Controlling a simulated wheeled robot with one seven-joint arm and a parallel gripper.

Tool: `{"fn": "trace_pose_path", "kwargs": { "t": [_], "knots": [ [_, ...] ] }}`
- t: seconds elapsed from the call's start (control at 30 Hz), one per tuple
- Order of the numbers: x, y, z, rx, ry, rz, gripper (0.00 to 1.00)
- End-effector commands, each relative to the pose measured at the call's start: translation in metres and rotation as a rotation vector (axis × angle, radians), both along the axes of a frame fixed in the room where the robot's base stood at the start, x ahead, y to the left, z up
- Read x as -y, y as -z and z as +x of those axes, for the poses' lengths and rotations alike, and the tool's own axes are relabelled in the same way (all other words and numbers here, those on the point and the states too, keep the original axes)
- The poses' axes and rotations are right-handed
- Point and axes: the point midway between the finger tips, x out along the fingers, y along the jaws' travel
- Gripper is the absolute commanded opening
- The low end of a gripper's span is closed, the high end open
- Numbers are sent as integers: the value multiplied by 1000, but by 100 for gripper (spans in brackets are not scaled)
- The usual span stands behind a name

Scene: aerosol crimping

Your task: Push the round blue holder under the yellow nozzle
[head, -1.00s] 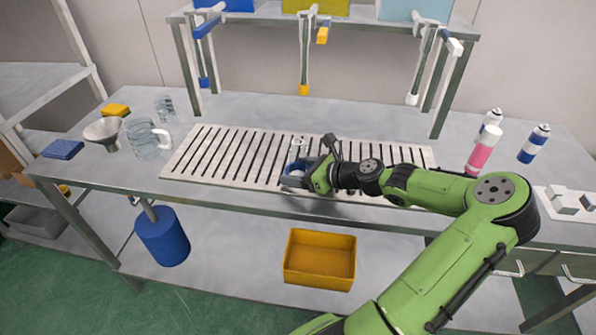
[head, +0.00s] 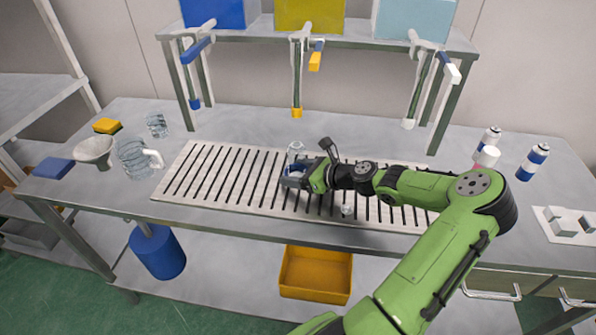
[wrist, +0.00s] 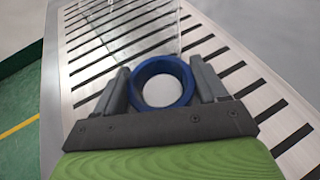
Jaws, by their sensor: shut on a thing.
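The round blue holder (head: 298,169) is on the slotted metal grate (head: 215,180), about mid-width. In the wrist view the holder (wrist: 162,106) is an upright-facing blue ring with a pale round middle. My gripper (head: 291,178) is shut on it, one grey finger on each side; it also shows in the wrist view (wrist: 160,70). The yellow nozzle (head: 297,112) hangs from a pipe behind the grate. The holder is in front of it in the picture, apart from it and nearly in line. A clear glass-like shape (head: 295,149) shows just behind or above the holder; I cannot tell whether they touch.
A blue nozzle (head: 195,104) and a white nozzle (head: 408,124) hang to either side. A glass jug (head: 135,160) and a funnel (head: 95,151) stand at left. Spray cans (head: 532,162) stand at right. A small whitish item (head: 347,210) lies on the grate.

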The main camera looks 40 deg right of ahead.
Motion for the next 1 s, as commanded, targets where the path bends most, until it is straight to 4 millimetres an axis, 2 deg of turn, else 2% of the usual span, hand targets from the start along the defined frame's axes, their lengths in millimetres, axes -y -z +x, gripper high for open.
{"fn": "trace_pose_path", "kwargs": {
  "t": [0.4,0.43,0.6,1.0],
  "knots": [
    [1,1,2,-2,-1,1,41],
    [1,1,2,-2,-1,1,73],
    [1,1,2,-1,-1,0,99],
    [1,-5,3,-1,-4,1,100]
  ]
}}
